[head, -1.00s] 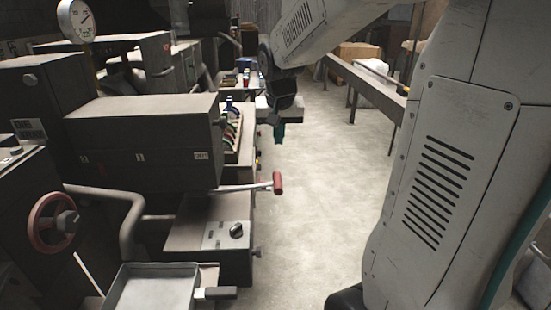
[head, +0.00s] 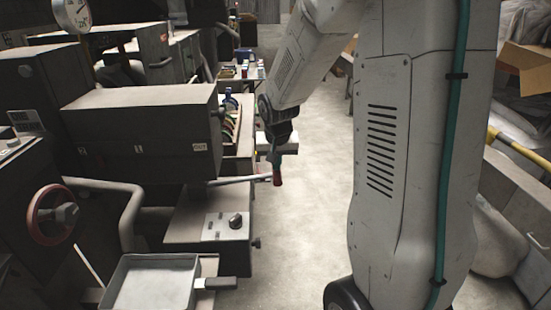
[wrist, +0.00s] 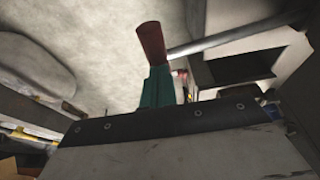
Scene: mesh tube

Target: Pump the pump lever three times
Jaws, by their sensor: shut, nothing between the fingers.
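The pump lever is a thin metal rod (head: 240,180) with a red handle (head: 278,179) at its end, sticking out to the right from the dark machine. In the wrist view the red handle (wrist: 151,42) shows just beyond the teal fingers, with the rod (wrist: 230,37) running off to the right. My gripper (head: 277,160) has its teal fingers shut and empty. It points down at the top of the red handle. The fingers (wrist: 157,86) overlap the handle's near end in the wrist view; I cannot tell whether they touch it.
A long grey box (head: 145,135) stands left of the lever. Below it are a panel with a black knob (head: 236,221) and a metal tray (head: 150,282). A red handwheel (head: 52,214) is at far left. The floor (head: 310,215) right of the lever is clear.

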